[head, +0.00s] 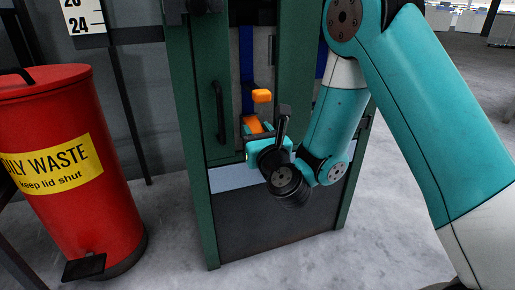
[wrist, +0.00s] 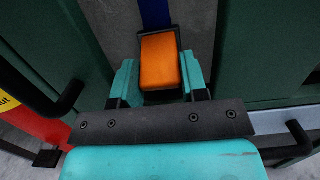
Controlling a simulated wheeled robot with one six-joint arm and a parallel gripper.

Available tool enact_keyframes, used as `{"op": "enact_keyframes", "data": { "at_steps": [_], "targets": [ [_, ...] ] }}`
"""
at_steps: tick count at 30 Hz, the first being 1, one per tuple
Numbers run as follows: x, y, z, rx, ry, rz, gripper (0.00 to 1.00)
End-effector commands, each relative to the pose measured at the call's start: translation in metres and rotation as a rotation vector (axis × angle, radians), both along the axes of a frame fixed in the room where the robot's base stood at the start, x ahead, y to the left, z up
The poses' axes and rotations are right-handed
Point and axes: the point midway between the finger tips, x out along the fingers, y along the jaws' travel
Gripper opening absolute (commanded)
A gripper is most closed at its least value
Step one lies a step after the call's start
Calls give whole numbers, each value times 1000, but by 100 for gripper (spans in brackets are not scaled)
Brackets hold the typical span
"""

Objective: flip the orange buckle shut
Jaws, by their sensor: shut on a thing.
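The orange buckle (head: 262,96) is on a blue strap (head: 247,60) in the narrow gap of a green cabinet. In the head view, orange shows in two places, one above the other; the lower orange part (head: 252,124) is right by my gripper. In the wrist view, an orange block (wrist: 160,60) with a black frame behind it lies between the two teal fingers of my gripper (wrist: 158,80), which is shut on it. The blue strap runs up from the frame. My gripper hides part of the buckle's lower end in the head view.
Green door panels (head: 189,120) with a black handle (head: 219,112) flank the gap closely on both sides. A red waste bin (head: 70,215) with a black pedal stands at the left. The grey floor between bin and cabinet is clear.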

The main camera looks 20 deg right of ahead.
Motion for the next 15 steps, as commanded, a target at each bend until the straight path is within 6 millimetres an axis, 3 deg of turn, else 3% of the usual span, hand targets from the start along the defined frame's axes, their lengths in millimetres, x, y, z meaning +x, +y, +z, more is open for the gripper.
{"op": "enact_keyframes", "data": {
  "at_steps": [1,15],
  "targets": [
    [0,0,-14,0,-27,0,17],
    [3,1,-17,-1,-242,1,17]
  ]
}}
